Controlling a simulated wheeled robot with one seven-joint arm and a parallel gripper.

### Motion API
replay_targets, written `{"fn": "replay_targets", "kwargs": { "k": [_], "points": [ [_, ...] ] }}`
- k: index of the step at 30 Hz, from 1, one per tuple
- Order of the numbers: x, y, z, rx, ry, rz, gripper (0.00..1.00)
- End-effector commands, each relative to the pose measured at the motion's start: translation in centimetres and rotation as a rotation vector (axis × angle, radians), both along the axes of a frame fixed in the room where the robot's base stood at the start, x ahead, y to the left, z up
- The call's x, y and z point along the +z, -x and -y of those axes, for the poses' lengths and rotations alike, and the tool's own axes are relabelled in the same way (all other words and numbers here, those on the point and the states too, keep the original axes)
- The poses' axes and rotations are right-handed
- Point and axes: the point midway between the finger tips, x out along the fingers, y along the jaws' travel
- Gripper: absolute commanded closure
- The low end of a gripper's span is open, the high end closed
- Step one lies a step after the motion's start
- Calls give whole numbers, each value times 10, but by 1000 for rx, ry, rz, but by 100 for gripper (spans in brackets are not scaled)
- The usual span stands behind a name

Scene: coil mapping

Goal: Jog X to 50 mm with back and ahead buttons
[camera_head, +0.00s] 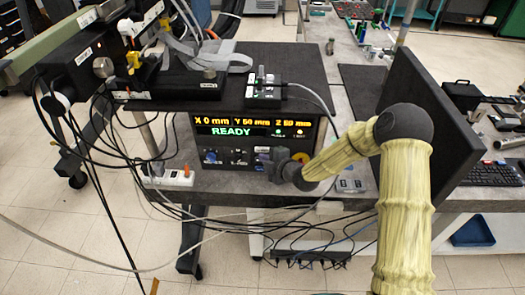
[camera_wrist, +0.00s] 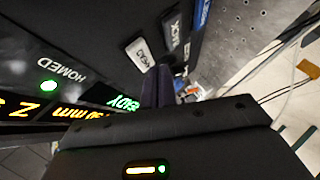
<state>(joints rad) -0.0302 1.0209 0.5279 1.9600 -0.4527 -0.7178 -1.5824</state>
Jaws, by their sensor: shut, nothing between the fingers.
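The control box (camera_head: 215,172) stands on the bench in the head view. Its display (camera_head: 252,124) reads X 0 mm, Y 50 mm, Z 50 mm, with READY in green below. In the wrist view, a white key marked AHEAD (camera_wrist: 140,54) lies beside a dark key marked BACK (camera_wrist: 174,36). My gripper (camera_head: 273,163) is at the lower right of the panel and hides part of it. Its shut, empty fingers (camera_wrist: 165,82) are close to the AHEAD key in the wrist view. Whether they touch it cannot be told.
A green HOMED lamp (camera_wrist: 47,87) is lit. A power strip (camera_head: 168,178) and many loose cables lie left. A dark upright panel (camera_head: 448,140) stands right of my arm.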

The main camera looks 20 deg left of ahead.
Motion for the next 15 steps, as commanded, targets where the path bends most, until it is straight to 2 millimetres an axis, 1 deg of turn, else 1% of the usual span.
{"fn": "replay_targets", "kwargs": {
  "k": [9, 15],
  "points": [
    [0, -1, 0, 0, 0, 0, 100],
    [-1, -6, -2, 1, 0, 2, 100]
  ]
}}
